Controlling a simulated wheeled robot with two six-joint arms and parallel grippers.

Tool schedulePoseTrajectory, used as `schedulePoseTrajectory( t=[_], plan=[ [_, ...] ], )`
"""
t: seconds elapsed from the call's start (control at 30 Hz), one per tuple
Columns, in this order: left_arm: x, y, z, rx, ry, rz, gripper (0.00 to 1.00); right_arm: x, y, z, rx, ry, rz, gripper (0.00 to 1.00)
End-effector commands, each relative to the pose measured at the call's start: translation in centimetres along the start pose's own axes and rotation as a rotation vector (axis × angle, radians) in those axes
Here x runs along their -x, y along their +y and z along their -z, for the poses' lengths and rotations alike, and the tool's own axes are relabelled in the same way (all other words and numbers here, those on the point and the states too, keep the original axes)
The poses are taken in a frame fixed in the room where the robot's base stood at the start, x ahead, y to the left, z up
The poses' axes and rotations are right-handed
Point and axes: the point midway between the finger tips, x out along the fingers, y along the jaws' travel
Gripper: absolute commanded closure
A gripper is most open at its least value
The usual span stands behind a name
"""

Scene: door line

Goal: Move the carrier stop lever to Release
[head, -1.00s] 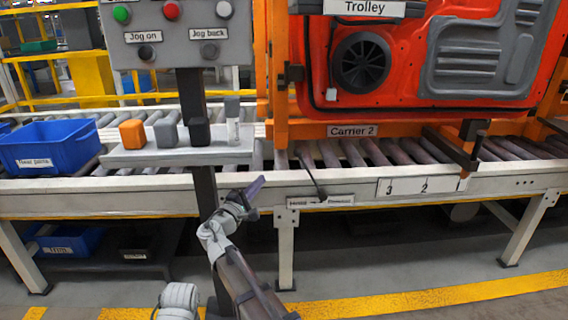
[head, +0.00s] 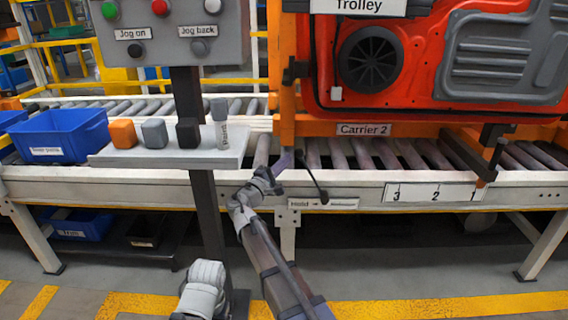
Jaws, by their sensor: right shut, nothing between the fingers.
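The carrier stop lever (head: 312,178) is a thin dark rod on the conveyor's front rail. My right gripper (head: 284,163) is shut and empty, just left of the lever's upper end. I cannot tell whether it touches the lever.
An orange carrier (head: 365,129) labelled Carrier 2 holds a red door panel (head: 400,85) above the rollers. A shelf (head: 110,158) with several small blocks and a control box (head: 172,45) on a dark post stand left of my right arm. A blue bin (head: 68,137) sits further left.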

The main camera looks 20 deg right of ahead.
Motion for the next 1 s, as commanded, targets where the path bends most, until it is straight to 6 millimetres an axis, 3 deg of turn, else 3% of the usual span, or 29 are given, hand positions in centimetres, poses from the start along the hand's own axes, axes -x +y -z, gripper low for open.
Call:
schedulePoseTrajectory(
  t=[0.57, 0.77, 1.0],
  plan=[
    [1.0, -0.1, -0.1, 0.002, -0.001, 0.001, 0.18, -0.3, 0.6, -0.7, -0.018, 0.001, 0.013, 1.00],
    [4.0, -0.5, -0.3, 0.006, -0.002, 0.004, 0.18, -1.5, 1.8, -2.6, -0.096, -0.001, 0.066, 1.00],
    [8.7, -1.0, -0.6, 0.013, -0.004, 0.004, 0.18, -4.1, 2.7, -6.5, -0.269, -0.003, 0.183, 1.00]
  ],
)
